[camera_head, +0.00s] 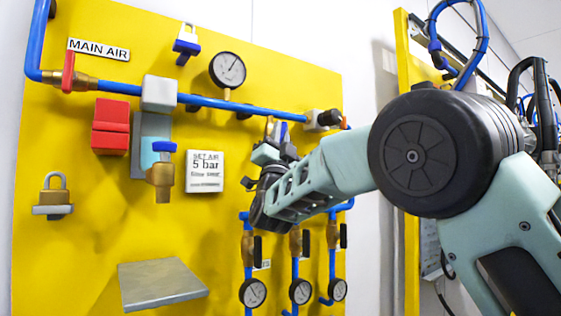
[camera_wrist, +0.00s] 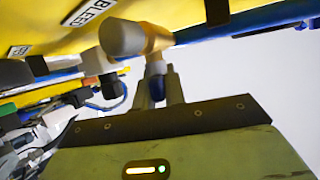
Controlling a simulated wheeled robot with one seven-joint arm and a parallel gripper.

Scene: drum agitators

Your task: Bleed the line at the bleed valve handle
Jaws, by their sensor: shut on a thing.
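The bleed valve handle is a small dark blue piece (camera_wrist: 155,82) in the wrist view, below a brass fitting (camera_wrist: 158,38) with a pale rounded cap (camera_wrist: 122,37). My gripper (camera_wrist: 160,88) is shut on this handle, one finger on each side. Most of the handle is hidden between the fingers. A BLEED label (camera_wrist: 98,60) is on the yellow panel beside the fitting. In the head view my gripper (camera_head: 272,140) reaches up at the right part of the panel, under the blue pipe, and hides much of the valve.
The yellow panel (camera_head: 60,130) carries a red-handled MAIN AIR valve (camera_head: 68,72), a large gauge (camera_head: 227,69), a blue-handled tap (camera_head: 162,165) and a padlock (camera_head: 54,195). Small gauges (camera_head: 253,293) hang below my gripper. A grey shelf (camera_head: 160,283) juts out at lower left.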

